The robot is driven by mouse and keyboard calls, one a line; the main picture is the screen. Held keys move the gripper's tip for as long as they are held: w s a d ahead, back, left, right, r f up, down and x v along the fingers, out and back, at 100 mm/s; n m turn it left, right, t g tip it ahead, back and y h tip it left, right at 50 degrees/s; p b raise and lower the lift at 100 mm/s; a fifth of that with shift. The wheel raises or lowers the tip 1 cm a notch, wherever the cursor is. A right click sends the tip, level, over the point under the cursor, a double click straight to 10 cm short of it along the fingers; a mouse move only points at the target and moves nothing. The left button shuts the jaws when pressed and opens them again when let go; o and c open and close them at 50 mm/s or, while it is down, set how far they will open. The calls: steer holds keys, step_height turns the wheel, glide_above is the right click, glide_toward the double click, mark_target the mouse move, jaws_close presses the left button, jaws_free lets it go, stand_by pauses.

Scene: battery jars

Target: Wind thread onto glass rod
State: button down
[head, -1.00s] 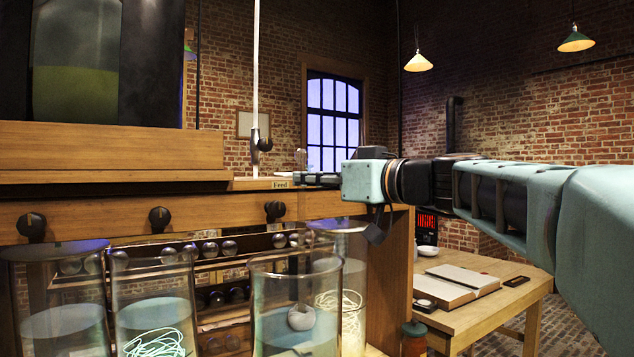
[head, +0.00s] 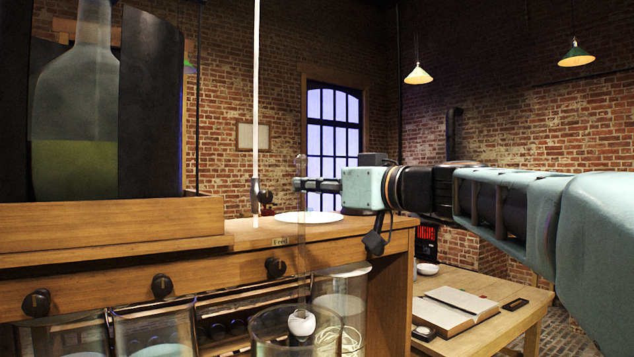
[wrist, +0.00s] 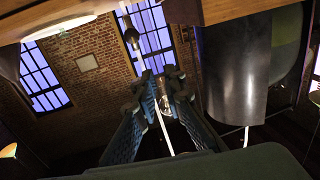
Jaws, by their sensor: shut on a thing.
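My gripper (head: 301,185), at the end of the arm in the head view, is shut on a thin, clear upright glass rod (head: 301,265). The rod runs down in front of the wooden bench. A white lump (head: 301,322) sits at its lower end, at the mouth of a glass jar (head: 266,330); I cannot tell whether it is wound thread. Pale tangled thread (head: 350,342) shows low in the jars at right. In the wrist view, my dark fingers (wrist: 160,92) close together, with a pale strip (wrist: 163,125) between them.
The bench front has black knobs (head: 161,286) and a "Feed" label (head: 280,241). A white disc (head: 308,217) lies on top. A side table (head: 505,318) holds an open book (head: 455,308).

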step_height(320, 180, up, 7)
steer(key=p, duration=0.8)
steer(key=s+a+b+v, duration=0.1)
steer(key=b+v, duration=0.4)
steer(key=v, duration=0.7)
steer(key=s+a+b+v, duration=0.2)
steer(key=b+v, duration=0.4)
steer(key=v, duration=0.6)
steer(key=shift+s+r, duration=0.15)
steer(key=shift+s, duration=0.3)
